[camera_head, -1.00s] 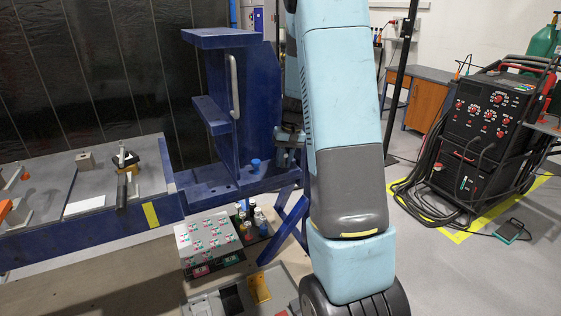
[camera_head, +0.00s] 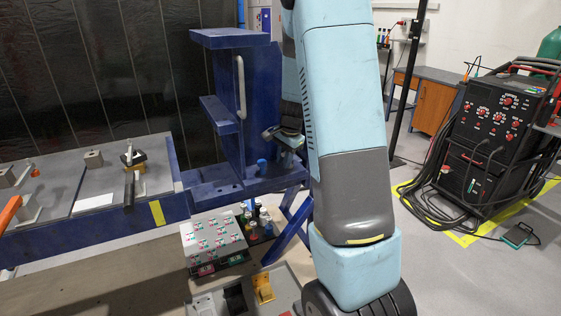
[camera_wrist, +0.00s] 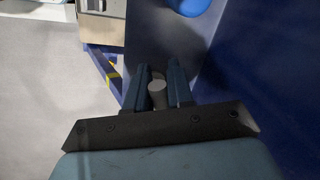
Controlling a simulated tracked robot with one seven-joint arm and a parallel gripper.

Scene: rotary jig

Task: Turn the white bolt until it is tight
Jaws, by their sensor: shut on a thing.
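The white bolt (camera_wrist: 157,92) shows in the wrist view as a pale grey, round-ended piece between the two dark blue fingers of my gripper (camera_wrist: 156,80). The fingers are shut on it, one on each side. Its lower part is hidden by my gripper's dark mounting plate. In the head view my gripper (camera_head: 285,138) is a small dark grey shape beside the blue upright frame (camera_head: 228,110), partly behind my own arm. The bolt cannot be made out there, and how far it is screwed in cannot be seen.
A blue knob (camera_head: 262,165) stands on the frame's base and shows at the top of the wrist view (camera_wrist: 190,5). A workbench (camera_head: 75,237) is at left, a black welding machine (camera_head: 490,130) at right.

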